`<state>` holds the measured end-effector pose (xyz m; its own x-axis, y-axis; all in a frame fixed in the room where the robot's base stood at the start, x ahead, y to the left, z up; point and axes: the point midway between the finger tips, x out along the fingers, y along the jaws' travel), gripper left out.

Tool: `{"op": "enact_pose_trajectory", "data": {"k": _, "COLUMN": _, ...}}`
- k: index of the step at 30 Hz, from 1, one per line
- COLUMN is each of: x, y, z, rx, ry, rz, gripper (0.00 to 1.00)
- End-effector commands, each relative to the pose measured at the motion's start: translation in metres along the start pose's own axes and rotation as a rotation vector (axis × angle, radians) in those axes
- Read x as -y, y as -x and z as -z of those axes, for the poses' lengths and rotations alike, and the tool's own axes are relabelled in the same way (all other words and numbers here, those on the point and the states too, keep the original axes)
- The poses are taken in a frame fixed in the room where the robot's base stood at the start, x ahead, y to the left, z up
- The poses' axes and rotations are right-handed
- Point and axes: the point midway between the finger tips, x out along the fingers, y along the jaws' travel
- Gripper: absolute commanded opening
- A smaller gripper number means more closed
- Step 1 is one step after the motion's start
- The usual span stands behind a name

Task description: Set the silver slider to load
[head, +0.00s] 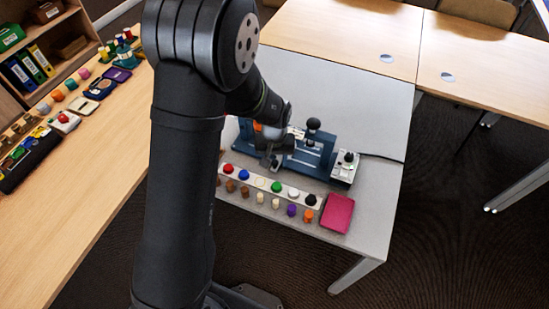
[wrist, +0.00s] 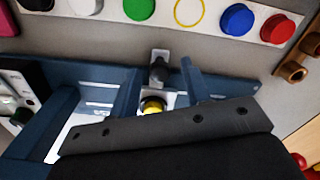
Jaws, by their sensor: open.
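A blue fixture (head: 318,157) with pale slots lies on the grey table; its blue body (wrist: 95,72) also fills the left of the wrist view. My gripper (head: 271,161) is low over its left part. In the wrist view my gripper (wrist: 162,72) points at the fixture, its two fingers apart. A small grey metal piece (wrist: 158,68), which looks like the silver slider, shows between the fingers, with a yellow round part (wrist: 152,105) nearer the palm. I cannot tell whether the fingers touch it. The palm hides part of the fixture, and no load marking is readable.
A white strip with coloured round caps (head: 260,183) lies in front of the fixture, with several small pegs before it. A magenta pad (head: 338,212) is at the right. A black knob (head: 313,124) rises from the fixture; a white control box (head: 345,168) stands beside it. The table behind is clear.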

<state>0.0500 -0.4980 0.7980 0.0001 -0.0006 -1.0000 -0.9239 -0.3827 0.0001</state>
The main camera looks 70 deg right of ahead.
Motion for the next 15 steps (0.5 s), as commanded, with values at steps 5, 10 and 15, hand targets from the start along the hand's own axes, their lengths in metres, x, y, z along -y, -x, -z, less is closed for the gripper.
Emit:
{"op": "enact_pose_trajectory", "data": {"k": 5, "x": 0.000, "y": 0.007, "z": 0.000, "rx": -0.001, "ry": 0.000, "rz": 0.000, "gripper": 0.43}}
{"op": "enact_pose_trajectory", "data": {"k": 10, "x": 0.000, "y": 0.032, "z": 0.001, "rx": -0.005, "ry": 0.000, "rz": -0.002, "gripper": 0.43}}
{"op": "enact_pose_trajectory", "data": {"k": 15, "x": 0.000, "y": 0.071, "z": 0.001, "rx": -0.005, "ry": 0.000, "rz": -0.002, "gripper": 0.43}}
